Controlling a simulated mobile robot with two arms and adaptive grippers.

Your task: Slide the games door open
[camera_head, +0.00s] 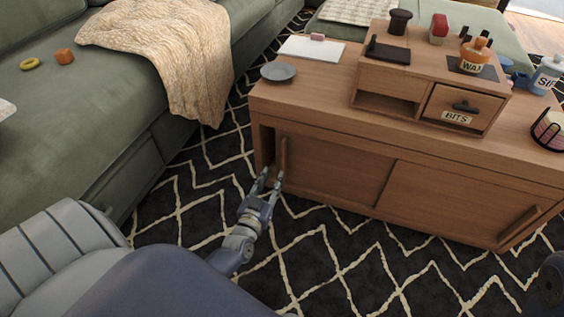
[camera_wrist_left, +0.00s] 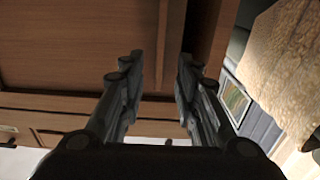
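The wooden cabinet (camera_head: 300,98) has two sliding doors low in its front. No games label shows on either. The left door (camera_head: 335,168) has a vertical bar handle (camera_head: 284,156) near its left edge, with a dark strip left of it. The right door (camera_head: 450,203) has a slanting bar handle (camera_head: 519,222) at its right end. My left gripper (camera_head: 269,178) is open just in front of the left door's handle. In the left wrist view, the open fingers (camera_wrist_left: 158,72) stand either side of the handle bar (camera_wrist_left: 162,45); contact cannot be told.
A green sofa (camera_head: 90,85) with a cream blanket (camera_head: 170,45) stands left of the cabinet. The patterned rug (camera_head: 340,255) in front is clear. On top are a grey plate (camera_head: 278,72), a small drawer unit (camera_head: 400,85) labelled BITS, and bottles (camera_head: 546,75).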

